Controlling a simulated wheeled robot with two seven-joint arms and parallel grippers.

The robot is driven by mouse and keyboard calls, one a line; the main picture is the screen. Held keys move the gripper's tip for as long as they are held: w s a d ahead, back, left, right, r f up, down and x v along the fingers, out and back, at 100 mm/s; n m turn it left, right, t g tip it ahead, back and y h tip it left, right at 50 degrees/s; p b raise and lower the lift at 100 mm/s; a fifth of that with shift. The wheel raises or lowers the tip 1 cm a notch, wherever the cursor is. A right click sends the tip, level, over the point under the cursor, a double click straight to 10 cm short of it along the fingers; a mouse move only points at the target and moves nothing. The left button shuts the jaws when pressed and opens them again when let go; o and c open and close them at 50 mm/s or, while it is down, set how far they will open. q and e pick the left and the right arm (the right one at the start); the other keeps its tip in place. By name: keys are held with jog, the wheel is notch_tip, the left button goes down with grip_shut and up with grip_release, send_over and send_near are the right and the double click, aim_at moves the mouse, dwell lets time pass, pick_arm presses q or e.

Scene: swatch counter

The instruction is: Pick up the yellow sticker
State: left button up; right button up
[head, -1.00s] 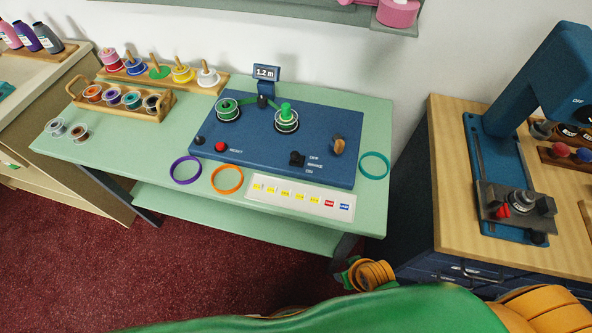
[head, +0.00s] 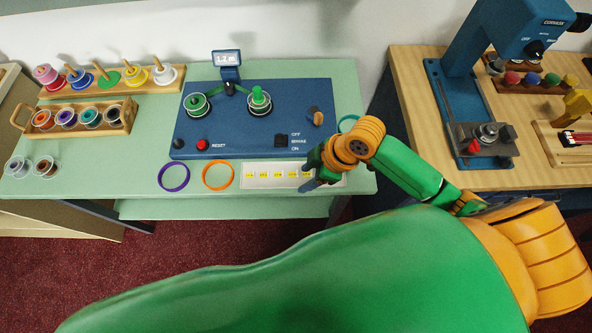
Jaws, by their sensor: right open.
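Several small yellow stickers (head: 263,174) lie in a row on a white sheet (head: 252,185) at the front edge of the green table. My right gripper (head: 309,178) is open over the right part of the sheet, beside the rightmost visible yellow sticker. Its fingers and wrist cover the sheet's red and blue stickers. Whether it touches the sheet I cannot tell. My left gripper is not in view.
A blue machine (head: 225,150) stands just behind the sheet. A purple ring (head: 174,190) and an orange ring (head: 232,178) lie left of it. A teal ring (head: 346,121) is partly hidden behind my right arm. Spool racks (head: 115,130) stand at the left.

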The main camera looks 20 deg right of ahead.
aim_at(298, 173)
jog(key=w+d, duration=0.1)
jog(key=w+d+r+n, duration=0.1)
jog(key=w+n+g, duration=0.1)
jog(key=shift+d+r, duration=0.3)
jog(key=shift+d, duration=0.1)
jog(key=x, duration=0.7)
jog(key=shift+w+a+r+p, duration=0.1)
jog(key=shift+w+r+p, duration=0.05)
jog(key=shift+p, duration=0.25)
grip_shut()
